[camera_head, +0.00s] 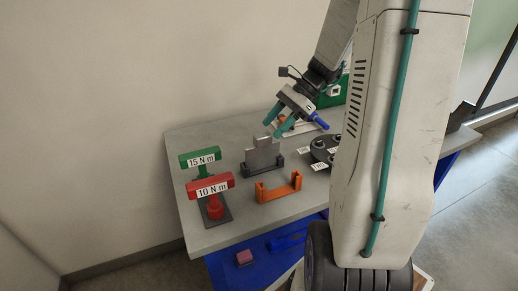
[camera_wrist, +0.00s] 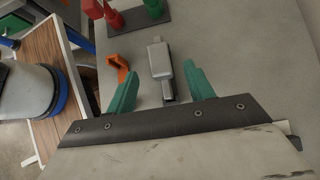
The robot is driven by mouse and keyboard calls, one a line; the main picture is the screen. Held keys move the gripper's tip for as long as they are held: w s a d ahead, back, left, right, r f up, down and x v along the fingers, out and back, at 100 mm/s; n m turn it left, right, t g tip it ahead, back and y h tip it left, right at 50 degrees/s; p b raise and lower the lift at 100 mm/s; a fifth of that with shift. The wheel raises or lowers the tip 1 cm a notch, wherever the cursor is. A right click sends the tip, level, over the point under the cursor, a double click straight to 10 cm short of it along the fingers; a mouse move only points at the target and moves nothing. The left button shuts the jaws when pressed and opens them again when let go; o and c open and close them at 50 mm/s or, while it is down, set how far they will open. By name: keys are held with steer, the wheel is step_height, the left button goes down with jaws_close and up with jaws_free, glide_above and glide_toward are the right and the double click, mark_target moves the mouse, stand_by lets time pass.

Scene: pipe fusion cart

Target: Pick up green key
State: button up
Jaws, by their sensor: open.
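The green key (camera_head: 200,158), a T-shaped handle labelled 15 N m, stands upright at the left of the grey bench in the head view. In the wrist view the green key (camera_wrist: 153,9) shows at the top edge, partly cut off. The red key (camera_head: 209,188), labelled 10 N m, stands beside it in front. My gripper (camera_head: 274,124) is open and empty, with teal fingers. It is above the bench, to the right of the green key and apart from it. In the wrist view my gripper (camera_wrist: 160,70) has a grey block fixture (camera_wrist: 159,62) showing between its fingers.
The grey block fixture (camera_head: 262,156) and an orange bracket (camera_head: 279,187) stand to the right of the keys. A dark round holder with labels (camera_head: 321,149) is farther right, partly behind my arm. A green case (camera_head: 333,97) stands at the back. Bare bench (camera_head: 227,238) lies in front.

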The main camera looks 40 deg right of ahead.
mark_target(265, 134)
steer(key=x, duration=0.7)
steer(key=shift+w+a, duration=0.1)
steer(key=shift+a, duration=0.15)
jaws_close()
